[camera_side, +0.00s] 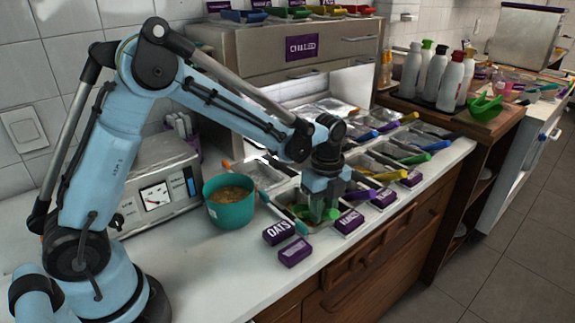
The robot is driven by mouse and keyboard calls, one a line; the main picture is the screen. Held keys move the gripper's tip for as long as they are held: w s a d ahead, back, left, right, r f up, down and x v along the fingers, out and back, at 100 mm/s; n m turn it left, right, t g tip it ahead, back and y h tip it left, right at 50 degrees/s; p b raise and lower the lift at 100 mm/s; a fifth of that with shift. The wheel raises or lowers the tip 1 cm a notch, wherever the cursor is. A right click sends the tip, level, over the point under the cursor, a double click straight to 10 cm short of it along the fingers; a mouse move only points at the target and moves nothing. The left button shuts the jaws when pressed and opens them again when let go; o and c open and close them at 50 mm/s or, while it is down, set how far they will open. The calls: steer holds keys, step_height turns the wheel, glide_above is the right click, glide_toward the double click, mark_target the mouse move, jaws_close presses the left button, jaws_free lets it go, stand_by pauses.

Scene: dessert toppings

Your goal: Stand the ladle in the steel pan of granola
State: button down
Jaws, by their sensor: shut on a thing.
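My gripper (318,212) points straight down over the near row of steel pans, just behind the OATS and NAMKS-like labels. It is shut on a green utensil, which I take to be the ladle (328,214); its green part shows around the fingertips, low in or just over a pan. The fingers hide most of it, so I cannot tell whether it touches the pan floor. The steel pan (338,226) below is partly covered by my gripper, and its contents are not clear. A teal bowl (232,213) of brown, grainy food stands left of my gripper.
A teal-ended handle (285,216) lies beside my gripper. Purple labels (279,232) line the front edge, one (294,252) lying apart. Other pans with coloured scoops (413,159) extend right. The front-left counter is clear.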

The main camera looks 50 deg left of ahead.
steer(key=shift+f, duration=0.45)
stand_by(0.6)
steer(key=shift+c, duration=1.7)
jaws_free()
steer(key=shift+r, duration=0.1)
steer(key=shift+r, duration=3.95)
